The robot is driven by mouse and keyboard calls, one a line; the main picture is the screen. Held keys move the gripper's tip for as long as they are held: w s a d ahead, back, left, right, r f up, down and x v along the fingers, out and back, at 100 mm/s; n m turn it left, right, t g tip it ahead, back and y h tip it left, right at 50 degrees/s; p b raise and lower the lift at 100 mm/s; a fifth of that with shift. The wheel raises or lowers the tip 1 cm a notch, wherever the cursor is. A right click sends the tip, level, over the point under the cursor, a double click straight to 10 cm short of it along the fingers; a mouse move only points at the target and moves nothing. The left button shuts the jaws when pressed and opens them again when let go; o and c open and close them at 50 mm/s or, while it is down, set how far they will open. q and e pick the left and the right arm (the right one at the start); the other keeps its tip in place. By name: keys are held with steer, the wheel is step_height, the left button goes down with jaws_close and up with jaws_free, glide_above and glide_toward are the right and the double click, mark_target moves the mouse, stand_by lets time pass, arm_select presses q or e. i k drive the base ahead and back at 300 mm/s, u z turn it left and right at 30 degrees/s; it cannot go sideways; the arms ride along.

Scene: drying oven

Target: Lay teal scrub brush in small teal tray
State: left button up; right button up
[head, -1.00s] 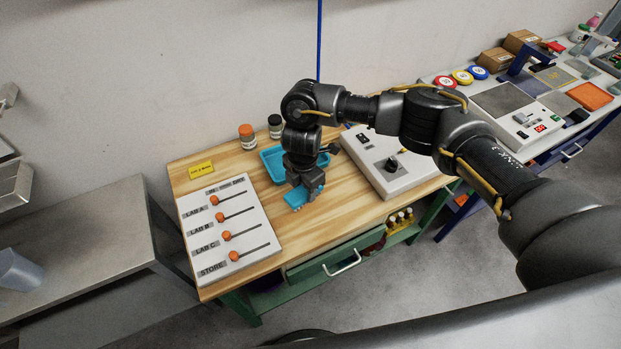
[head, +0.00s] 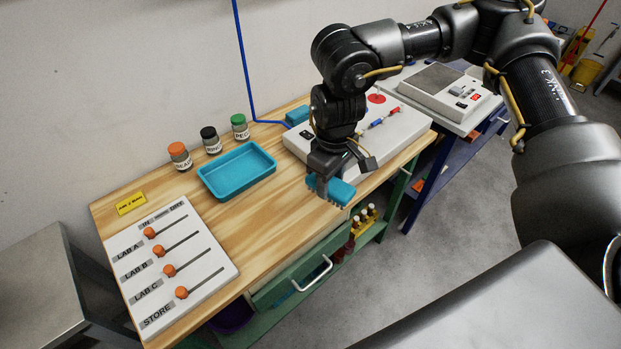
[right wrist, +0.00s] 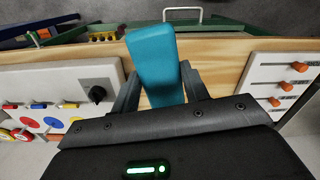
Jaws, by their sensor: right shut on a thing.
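The teal scrub brush (head: 341,192) is between the fingers of my right gripper (head: 328,188), which is shut on it. In the head view it hangs at the front edge of the wooden bench, right of the tray and apart from it. In the right wrist view the brush (right wrist: 155,65) is a long teal block sticking out from between the dark fingers (right wrist: 158,92). The small teal tray (head: 262,152) lies flat on the bench toward the back and looks empty. The gripper hides part of the brush. My left gripper is not in view.
Three jars (head: 211,140) stand behind the tray. A white slider board (head: 205,238) lies at the left, and a grey control box (head: 400,130) stands right of the gripper. Another teal object (head: 297,115) is at the back. Bare wood (head: 275,210) lies between tray and gripper.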

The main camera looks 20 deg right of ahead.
mark_target(228, 180)
steer(key=u, duration=3.55)
steer(key=k, duration=1.5)
steer(key=z, duration=1.75)
steer(key=i, duration=0.5)
steer(key=u, duration=0.05)
